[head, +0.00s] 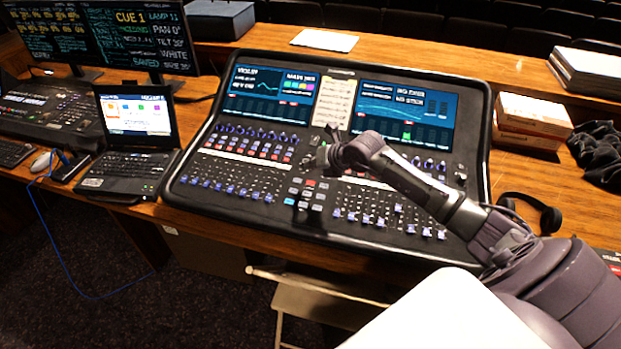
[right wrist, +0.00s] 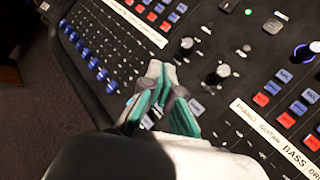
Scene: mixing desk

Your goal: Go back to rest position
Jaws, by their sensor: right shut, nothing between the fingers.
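My right gripper (head: 325,150) is over the middle of the mixing desk (head: 222,205), near the label strip between its two screens. In the right wrist view its teal-lined fingers (right wrist: 165,92) show above the panel, with knobs and faders around them. It is shut and holds nothing. I cannot tell whether the fingertips touch the panel. My right arm reaches in from the lower right and covers part of the desk's right-hand controls. My left gripper is not in view.
A laptop (head: 135,130) and a lighting console (head: 45,112) stand left of the desk. Headphones (head: 535,212), orange-white boxes (head: 530,118) and a black cloth (head: 600,155) lie to the right. A folding chair (head: 300,280) stands in front. Paper (head: 324,40) lies behind.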

